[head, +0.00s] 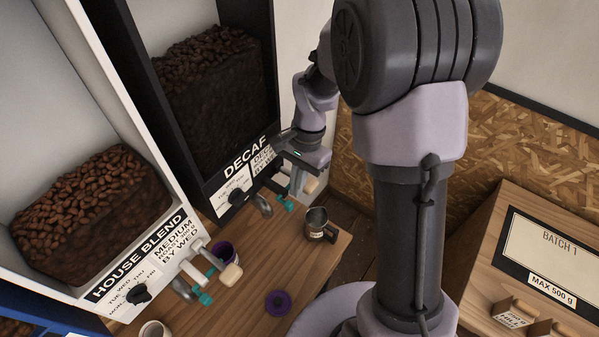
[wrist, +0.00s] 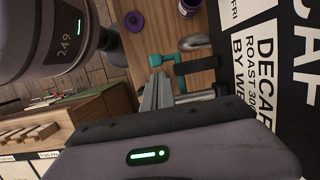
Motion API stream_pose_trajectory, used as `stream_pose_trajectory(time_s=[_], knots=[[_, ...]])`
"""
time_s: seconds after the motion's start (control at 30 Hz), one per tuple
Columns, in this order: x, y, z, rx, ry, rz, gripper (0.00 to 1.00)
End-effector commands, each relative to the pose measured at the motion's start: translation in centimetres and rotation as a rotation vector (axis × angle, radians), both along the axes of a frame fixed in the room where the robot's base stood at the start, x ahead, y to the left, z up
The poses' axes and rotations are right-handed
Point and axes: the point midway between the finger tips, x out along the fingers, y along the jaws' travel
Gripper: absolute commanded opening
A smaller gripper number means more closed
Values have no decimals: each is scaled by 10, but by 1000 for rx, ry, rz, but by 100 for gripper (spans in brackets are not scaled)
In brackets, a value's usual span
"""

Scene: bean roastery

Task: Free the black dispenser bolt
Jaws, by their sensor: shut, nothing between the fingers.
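The black dispenser (head: 215,165) labelled DECAF holds dark beans behind its front. Low on its front is its bolt, with a pale knob (head: 311,184) and a teal part (head: 286,204) beside the grey spout (head: 263,205). My gripper (head: 296,188) is at this bolt, and my wrist hides part of it. In the wrist view the shut, empty fingers (wrist: 157,88) point at the teal and dark parts (wrist: 160,59) of the fitting. I cannot tell whether they touch it.
The white HOUSE BLEND dispenser (head: 150,262) stands left with a similar fitting. On the wooden counter (head: 250,275) are a purple cup (head: 222,251), a purple lid (head: 277,303), a grey metal jug (head: 318,224) and a white cup (head: 154,329). A wooden BATCH 1 box (head: 490,235) stands right.

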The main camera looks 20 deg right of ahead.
Motion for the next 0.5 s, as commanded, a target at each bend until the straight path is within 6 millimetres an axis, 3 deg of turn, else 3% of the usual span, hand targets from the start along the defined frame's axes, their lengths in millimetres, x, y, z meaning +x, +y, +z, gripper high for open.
stream_pose_trajectory(time_s=[0.17, 0.5], knots=[[-2, 3, -12, 0, -1, 0, 0], [-2, 3, -13, 0, -1, 0, 0]])
